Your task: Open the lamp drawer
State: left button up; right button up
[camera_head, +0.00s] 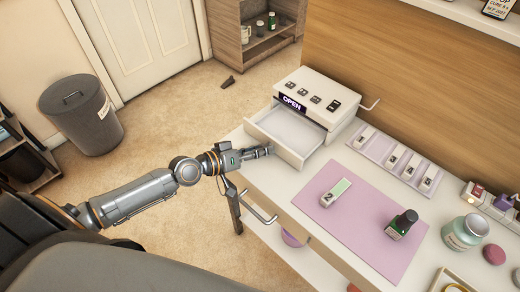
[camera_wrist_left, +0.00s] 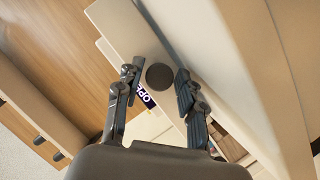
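The white lamp unit (camera_head: 318,97) stands on the table's far left corner, with several small tiles on top and a dark "OPEN" sign on its front. Its drawer (camera_head: 301,157) is pulled out toward the left, and its inside looks empty. My left gripper (camera_head: 267,150) is at the drawer's front. In the left wrist view, my left gripper (camera_wrist_left: 157,78) is open, with its fingers apart on either side of a dark round knob (camera_wrist_left: 160,77). Small gaps show between knob and fingers. The "OPEN" sign (camera_wrist_left: 146,96) shows partly behind a finger. My right gripper is not in view.
A pink mat (camera_head: 350,232) on the table holds a white-green block (camera_head: 335,192) and a dark green bottle (camera_head: 402,224). A lilac tray (camera_head: 376,148) lies behind. A metal handle (camera_head: 262,214) juts from the table front. A bin (camera_head: 82,115) stands on open floor at left.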

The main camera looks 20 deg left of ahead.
pick_arm(q)
jog(key=shift+s+a, duration=0.1)
jog(key=shift+s, duration=0.05)
jog(key=v, duration=0.4)
jog(key=shift+s+a+r, duration=0.15)
jog(key=shift+s+a, duration=0.1)
jog(key=shift+s, duration=0.05)
jog(key=shift+s+a+r, duration=0.1)
jog(key=shift+s, duration=0.25)
jog(key=v, duration=0.6)
jog(key=shift+a, duration=0.2)
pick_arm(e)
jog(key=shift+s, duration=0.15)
pick_arm(q)
jog(key=shift+r, duration=0.15)
